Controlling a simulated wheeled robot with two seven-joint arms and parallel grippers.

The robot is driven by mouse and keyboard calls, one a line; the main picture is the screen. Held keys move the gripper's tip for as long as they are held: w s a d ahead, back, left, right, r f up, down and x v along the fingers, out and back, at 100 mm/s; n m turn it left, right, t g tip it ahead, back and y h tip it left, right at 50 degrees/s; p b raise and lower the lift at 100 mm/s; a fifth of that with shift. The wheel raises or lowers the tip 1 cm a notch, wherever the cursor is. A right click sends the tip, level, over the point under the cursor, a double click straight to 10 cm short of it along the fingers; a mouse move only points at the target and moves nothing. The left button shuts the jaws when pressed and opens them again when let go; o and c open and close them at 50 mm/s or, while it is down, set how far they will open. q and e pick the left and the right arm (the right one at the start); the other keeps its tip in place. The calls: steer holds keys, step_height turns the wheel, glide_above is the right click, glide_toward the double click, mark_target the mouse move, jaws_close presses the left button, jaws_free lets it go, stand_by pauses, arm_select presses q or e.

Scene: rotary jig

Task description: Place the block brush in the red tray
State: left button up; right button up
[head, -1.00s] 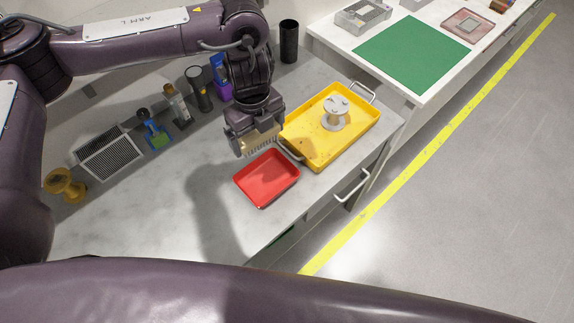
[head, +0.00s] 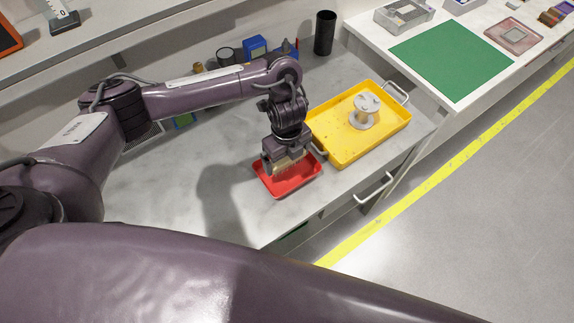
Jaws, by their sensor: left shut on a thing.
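The block brush (head: 290,164) shows as a pale, tan bristled block under my left gripper (head: 285,160). My left gripper is shut on it and holds it over the red tray (head: 292,186). The gripper hides the brush's upper part and the tray's far side. I cannot tell whether the bristles touch the tray floor. The red tray lies on the grey worktop, left of the yellow tray. My right gripper is not in view.
A yellow tray (head: 342,152) with a grey spool-like part (head: 365,112) stands close to the red tray's right. A black cylinder (head: 325,33) stands behind. A green mat (head: 451,57) lies on the white table at right. The worktop (head: 160,190) left of the red tray is clear.

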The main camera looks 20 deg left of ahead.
mark_target(287, 165)
arm_select(q)
step_height(287, 165, down, 4)
steer(key=shift+s+r+b, duration=0.1)
steer(key=shift+r+b, duration=0.05)
steer(key=shift+b, duration=0.55)
steer(key=shift+f, duration=0.2)
steer(key=o, duration=0.6)
steer(key=shift+r, duration=0.1)
